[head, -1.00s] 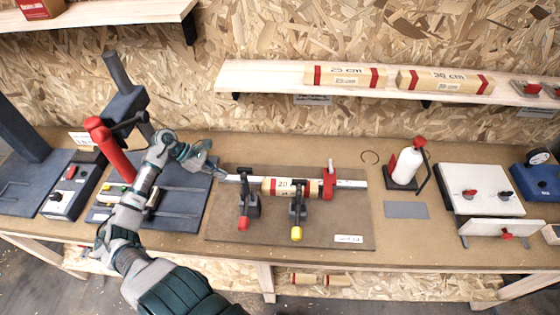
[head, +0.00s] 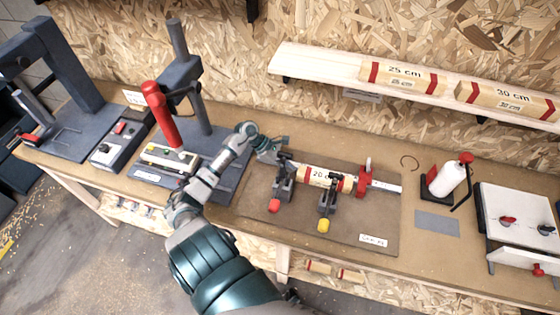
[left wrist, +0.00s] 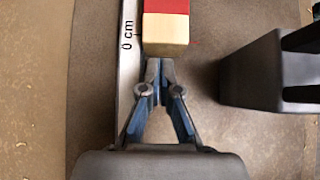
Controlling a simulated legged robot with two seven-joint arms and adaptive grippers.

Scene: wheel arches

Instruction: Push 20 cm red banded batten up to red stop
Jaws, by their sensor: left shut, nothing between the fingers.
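The 20 cm red banded batten (head: 325,177) lies along a metal rule on the brown board (head: 385,215). Its right end is at the red stop (head: 364,180); I cannot tell whether a small gap is left. My left gripper (head: 284,156) is shut and empty at the batten's left end. In the left wrist view the shut fingertips (left wrist: 160,64) are at the end face of the batten (left wrist: 166,32), touching or nearly so, beside the rule (left wrist: 128,60) marked 0 cm. My right gripper is not in view.
Two dark clamps, one with a red tip (head: 274,206) and one with a yellow tip (head: 323,225), stand at the batten's front side. One clamp (left wrist: 265,75) is close right of my fingers in the wrist view. A white bottle (head: 447,180) stands farther right.

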